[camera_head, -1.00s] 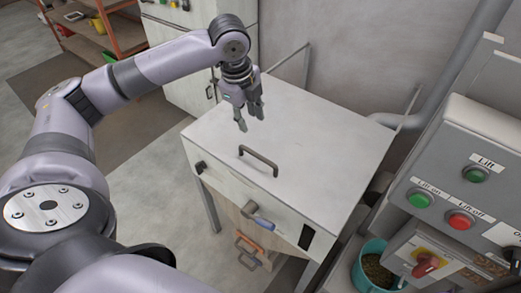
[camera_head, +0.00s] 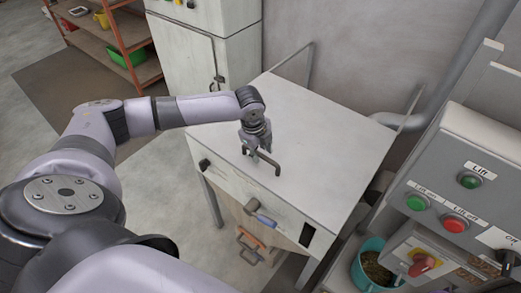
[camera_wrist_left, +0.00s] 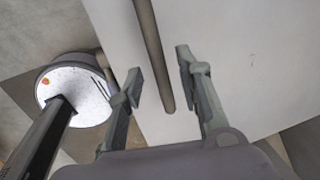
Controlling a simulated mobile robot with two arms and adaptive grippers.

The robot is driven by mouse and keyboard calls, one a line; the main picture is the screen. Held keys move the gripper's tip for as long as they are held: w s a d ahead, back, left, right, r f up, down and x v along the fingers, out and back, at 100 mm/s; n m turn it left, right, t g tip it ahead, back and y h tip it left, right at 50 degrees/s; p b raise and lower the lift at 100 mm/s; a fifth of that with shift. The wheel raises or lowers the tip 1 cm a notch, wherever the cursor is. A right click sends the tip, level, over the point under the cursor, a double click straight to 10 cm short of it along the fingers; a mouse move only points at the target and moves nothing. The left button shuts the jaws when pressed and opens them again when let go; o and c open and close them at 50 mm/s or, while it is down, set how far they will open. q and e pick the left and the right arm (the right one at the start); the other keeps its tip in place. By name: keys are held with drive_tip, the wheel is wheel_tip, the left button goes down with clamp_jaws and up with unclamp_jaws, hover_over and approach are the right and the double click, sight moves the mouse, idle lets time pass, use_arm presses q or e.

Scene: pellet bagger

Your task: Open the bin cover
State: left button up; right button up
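The bin cover (camera_head: 325,140) is a flat, pale grey lid and lies shut on its bin. Its dark bar handle (camera_head: 277,167) is near the front edge. My left gripper (camera_head: 261,154) is at the handle and hides part of it. In the left wrist view, the open fingers (camera_wrist_left: 160,72) stand on either side of the handle (camera_wrist_left: 151,45), with gaps showing beside the bar. My right gripper is not in view.
A control panel with Lift buttons (camera_head: 469,181) stands at the right, above a teal bucket of pellets (camera_head: 375,268). A grey cabinet (camera_head: 185,60) stands behind the bin. An orange shelf (camera_head: 130,45) is at the back left. Thin metal bars rise behind the cover.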

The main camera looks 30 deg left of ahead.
use_arm(q)
drive_tip(key=shift+f, duration=0.25)
drive_tip(key=shift+c, duration=0.6)
clamp_jaws()
